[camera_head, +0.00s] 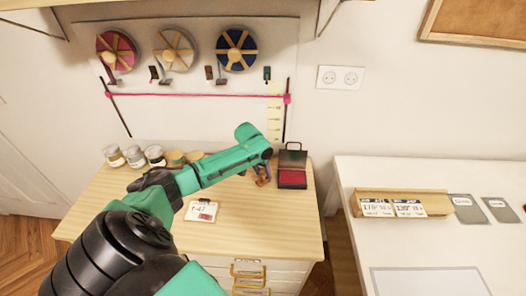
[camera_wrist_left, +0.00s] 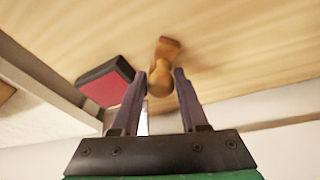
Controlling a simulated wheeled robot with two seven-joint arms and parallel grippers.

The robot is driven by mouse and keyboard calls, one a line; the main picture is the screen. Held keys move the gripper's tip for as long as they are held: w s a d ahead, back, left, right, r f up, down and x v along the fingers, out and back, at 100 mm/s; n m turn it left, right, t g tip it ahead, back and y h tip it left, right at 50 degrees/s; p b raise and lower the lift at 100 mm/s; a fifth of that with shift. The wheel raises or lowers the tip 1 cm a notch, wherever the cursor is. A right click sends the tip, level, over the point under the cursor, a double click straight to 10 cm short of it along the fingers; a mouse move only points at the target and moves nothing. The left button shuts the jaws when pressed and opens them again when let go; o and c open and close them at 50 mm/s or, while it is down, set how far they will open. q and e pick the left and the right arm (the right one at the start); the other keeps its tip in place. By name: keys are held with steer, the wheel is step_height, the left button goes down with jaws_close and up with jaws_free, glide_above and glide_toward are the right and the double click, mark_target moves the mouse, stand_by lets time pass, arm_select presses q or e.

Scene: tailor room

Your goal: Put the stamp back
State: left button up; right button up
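The wooden stamp (camera_wrist_left: 161,66) is between my left gripper's fingertips (camera_wrist_left: 161,80). In the head view my left gripper (camera_head: 262,174) is low over the right part of the wooden desk, just left of the open ink pad (camera_head: 292,178). The stamp is mostly hidden there by the fingers. The red pad also shows in the left wrist view (camera_wrist_left: 106,88), left of the stamp. Whether the stamp's base touches the desk is unclear. My right gripper is in neither view.
A white card on a holder (camera_head: 201,211) lies on the desk in front. Several jars (camera_head: 134,156) stand at the back left. Tape reels (camera_head: 176,50) hang on the wall. A white table (camera_head: 420,241) with a wooden card holder (camera_head: 400,193) stands at right, across a gap.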

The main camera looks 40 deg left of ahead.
arm_select(q)
steer(key=shift+o, duration=0.9)
steer(key=shift+r, duration=0.1)
steer(key=shift+r, duration=0.15)
steer(key=b+v, duration=0.1)
steer(key=v, duration=1)
steer(key=shift+r, duration=0.35)
steer(key=shift+s, duration=0.15)
